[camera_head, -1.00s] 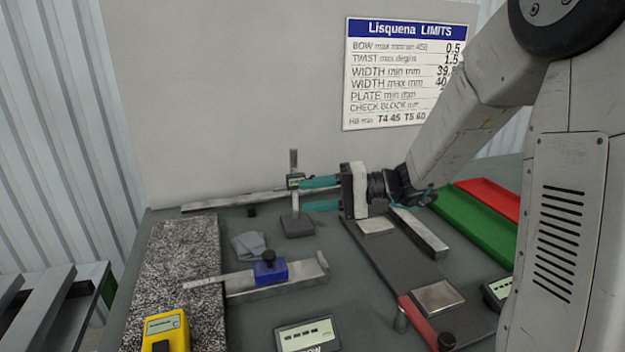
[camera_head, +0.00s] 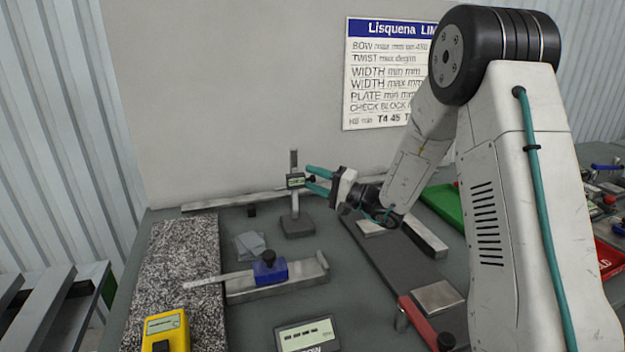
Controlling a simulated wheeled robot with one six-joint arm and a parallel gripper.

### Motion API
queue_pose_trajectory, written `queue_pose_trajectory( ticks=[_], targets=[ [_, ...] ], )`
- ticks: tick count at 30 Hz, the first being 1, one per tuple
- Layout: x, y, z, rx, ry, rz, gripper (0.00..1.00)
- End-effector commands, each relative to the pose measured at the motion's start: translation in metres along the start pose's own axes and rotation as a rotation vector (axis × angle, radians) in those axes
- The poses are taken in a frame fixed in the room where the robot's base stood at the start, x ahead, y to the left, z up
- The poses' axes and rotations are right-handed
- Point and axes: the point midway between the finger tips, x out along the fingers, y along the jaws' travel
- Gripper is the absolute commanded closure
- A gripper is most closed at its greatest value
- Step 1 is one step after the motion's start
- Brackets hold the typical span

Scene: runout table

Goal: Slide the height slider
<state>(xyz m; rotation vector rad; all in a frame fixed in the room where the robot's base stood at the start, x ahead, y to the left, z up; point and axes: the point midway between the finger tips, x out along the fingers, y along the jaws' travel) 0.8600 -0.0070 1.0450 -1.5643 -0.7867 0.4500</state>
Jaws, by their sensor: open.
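The height gauge stands upright on a dark square base (camera_head: 298,225) near the back of the table, with a thin grey column (camera_head: 294,162). Its height slider (camera_head: 296,181), a dark block with a small display, sits partway up the column. My gripper (camera_head: 308,179) points left with its teal fingers spread, just right of the slider. The fingertips are close to the slider's right side; I cannot tell whether they touch it. The slider's right edge is partly covered by the fingers.
A speckled granite plate (camera_head: 172,268) lies at left, with a yellow device (camera_head: 166,330) at its front. A blue block (camera_head: 270,271) sits on a metal bar in front of the gauge. A green tray (camera_head: 443,204) lies at right. A limits sign (camera_head: 385,75) hangs behind.

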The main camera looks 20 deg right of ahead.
Motion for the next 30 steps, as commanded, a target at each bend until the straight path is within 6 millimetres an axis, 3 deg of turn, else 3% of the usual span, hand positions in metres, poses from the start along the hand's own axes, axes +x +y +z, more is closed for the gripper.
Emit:
queue_pose_trajectory(
  ticks=[10,11,15,20,27,30],
  targets=[
    [0.007,0.0,0.0,0.001,0.0,-0.001,0.59],
    [0.007,0.0,0.0,0.001,0.0,-0.001,0.62],
    [0.007,0.0,0.0,0.001,0.0,0.0,1.0],
    [0.007,0.002,0.001,0.002,0.0,0.0,1.0],
    [0.002,0.033,0.005,0.004,0.0,0.002,1.0],
    [0.001,0.034,0.006,0.0,0.0,0.0,1.0]
  ],
)
